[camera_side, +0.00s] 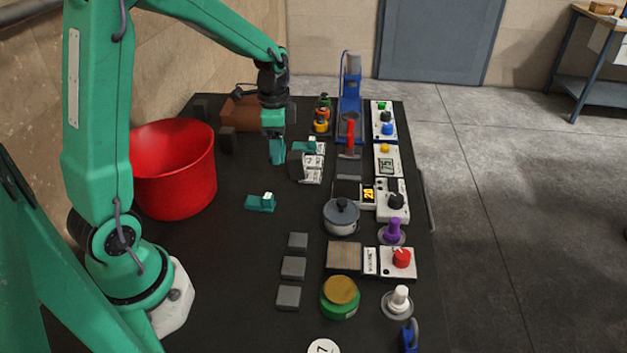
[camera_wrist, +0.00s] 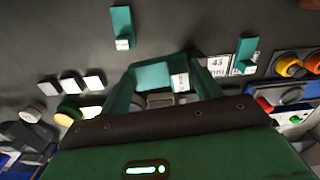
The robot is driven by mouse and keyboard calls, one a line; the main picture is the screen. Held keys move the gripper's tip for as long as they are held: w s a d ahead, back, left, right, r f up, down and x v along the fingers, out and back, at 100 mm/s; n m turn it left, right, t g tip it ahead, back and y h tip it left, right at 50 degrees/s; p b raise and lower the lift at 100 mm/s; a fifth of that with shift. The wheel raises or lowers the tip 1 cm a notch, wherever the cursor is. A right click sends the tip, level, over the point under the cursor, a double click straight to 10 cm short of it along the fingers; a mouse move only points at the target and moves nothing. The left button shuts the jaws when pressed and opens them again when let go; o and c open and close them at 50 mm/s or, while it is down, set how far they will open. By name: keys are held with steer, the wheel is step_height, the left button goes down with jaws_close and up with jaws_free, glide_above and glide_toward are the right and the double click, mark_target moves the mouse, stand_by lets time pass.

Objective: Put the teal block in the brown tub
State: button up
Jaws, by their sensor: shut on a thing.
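My gripper (camera_side: 277,158) is shut on a teal block (camera_wrist: 155,77) with a white label, seen between the fingers in the wrist view. In the side view the fingers largely hide this block, and its height above the mat is hard to judge. A second teal block (camera_side: 260,203) lies on the black mat nearer the camera; it also shows in the wrist view (camera_wrist: 121,22). A third teal block (camera_side: 303,146) lies right of my gripper, also in the wrist view (camera_wrist: 245,50). The brown tub (camera_side: 238,116) stands at the back left, behind and left of my gripper.
A large red bucket (camera_side: 178,180) stands left of the mat, in front of the brown tub. Several grey blocks (camera_side: 293,268), a lidded pot (camera_side: 341,216), a blue press (camera_side: 350,105) and control boxes (camera_side: 390,199) fill the right side. The mat's left-middle part is open.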

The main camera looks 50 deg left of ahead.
steer(key=w+a+n, duration=0.5)
steer(key=w+a, duration=0.1)
steer(key=a, duration=0.2)
steer(key=n, duration=1.2)
glide_toward(242, 118)
steer(key=w+a+f, duration=0.1)
steer(key=a, duration=0.2)
steer(key=shift+w+d+f, duration=0.1)
steer(key=shift+d+f, duration=0.05)
steer(key=shift+f, duration=1.2)
steer(key=shift+d+f, duration=0.1)
steer(key=shift+f, duration=1.25)
steer(key=shift+f, duration=0.1)
steer(key=shift+f, duration=2.4)
steer(key=shift+f, duration=0.1)
steer(key=o, duration=1.1)
